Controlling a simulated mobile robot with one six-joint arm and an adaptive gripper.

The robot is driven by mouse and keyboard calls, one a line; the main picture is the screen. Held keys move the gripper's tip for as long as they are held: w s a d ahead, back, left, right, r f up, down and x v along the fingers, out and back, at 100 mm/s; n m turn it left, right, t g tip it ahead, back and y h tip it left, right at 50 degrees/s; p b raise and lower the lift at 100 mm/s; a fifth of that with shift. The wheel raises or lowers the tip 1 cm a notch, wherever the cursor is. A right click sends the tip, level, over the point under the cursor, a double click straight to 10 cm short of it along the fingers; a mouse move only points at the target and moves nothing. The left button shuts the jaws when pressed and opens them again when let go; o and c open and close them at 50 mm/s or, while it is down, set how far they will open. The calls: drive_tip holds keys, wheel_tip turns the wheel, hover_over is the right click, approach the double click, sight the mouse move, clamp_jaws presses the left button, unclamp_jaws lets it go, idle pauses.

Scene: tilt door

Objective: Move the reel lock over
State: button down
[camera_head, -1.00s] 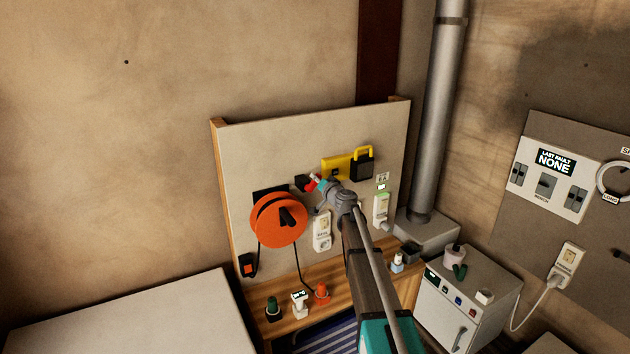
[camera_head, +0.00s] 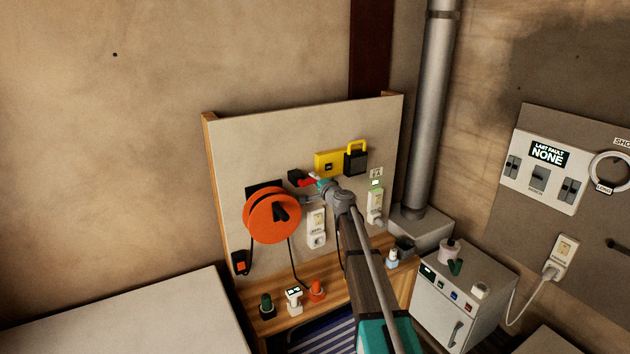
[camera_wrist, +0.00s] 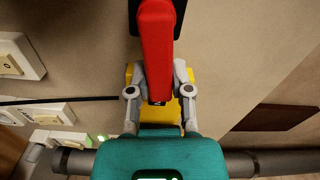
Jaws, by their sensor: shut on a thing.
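The reel lock is a red lever (camera_head: 306,183) on a small black mount (camera_head: 295,178), up and right of the orange reel (camera_head: 272,216) on the upright panel. In the wrist view the red lever (camera_wrist: 157,50) runs from a black mount (camera_wrist: 135,15) at the top down between my fingers. My gripper (camera_head: 319,186) is at the lever's right end. In the wrist view my gripper (camera_wrist: 158,82) has its grey fingers on both sides of the lever, shut on it. The lever's near end partly hides the yellow piece behind.
White sockets (camera_head: 316,228) sit below, and a white switch unit (camera_head: 375,205) to the right. Several plugs stand on the wooden ledge (camera_head: 340,287). A cord hangs from the reel.

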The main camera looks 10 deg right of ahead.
idle(0.4)
drive_tip(key=c, duration=0.5)
unclamp_jaws()
drive_tip(key=shift+s, duration=0.1)
drive_tip(key=v, duration=1.2)
